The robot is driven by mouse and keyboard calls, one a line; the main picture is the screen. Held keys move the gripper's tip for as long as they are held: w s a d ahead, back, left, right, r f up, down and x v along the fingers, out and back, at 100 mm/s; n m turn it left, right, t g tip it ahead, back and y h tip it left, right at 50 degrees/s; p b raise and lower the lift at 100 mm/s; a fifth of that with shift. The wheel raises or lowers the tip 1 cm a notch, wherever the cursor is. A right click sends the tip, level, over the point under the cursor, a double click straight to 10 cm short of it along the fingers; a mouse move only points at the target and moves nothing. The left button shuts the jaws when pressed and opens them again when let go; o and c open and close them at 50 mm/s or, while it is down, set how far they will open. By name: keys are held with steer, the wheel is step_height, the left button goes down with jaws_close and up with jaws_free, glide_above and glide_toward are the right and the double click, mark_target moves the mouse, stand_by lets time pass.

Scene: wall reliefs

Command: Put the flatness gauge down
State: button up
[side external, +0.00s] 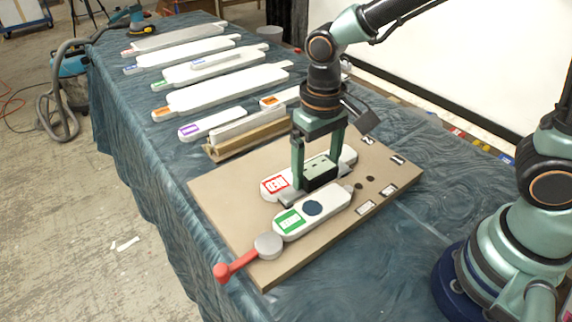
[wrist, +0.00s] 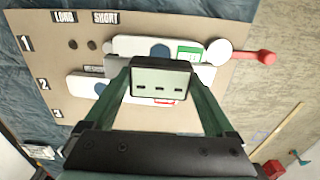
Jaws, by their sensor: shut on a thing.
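The flatness gauge (side external: 319,176) is a dark block with a pale face and a grey bar at its foot. My gripper (side external: 318,168) is shut on it, one finger at each side. In the wrist view the gauge (wrist: 160,78) shows its slotted face between the fingers (wrist: 162,88). It is over the brown board (side external: 225,200), between the white green-label piece (side external: 335,202) and the white red-label piece (side external: 270,196). The gauge and fingers partly hide the red-label piece. I cannot tell whether the bar touches a piece or the board.
A red-handled tool with a round grey head (side external: 268,245) lies at the board's front end. Several white labelled pieces (side external: 200,70) lie along the blue-clothed table. A wooden strip holder (side external: 245,140) stands behind the board. The board's right part has small marked plates and dark holes.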

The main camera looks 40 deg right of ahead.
steer(key=shift+f, duration=2.9)
steer(key=shift+f, duration=0.15)
steer(key=o, duration=1.2)
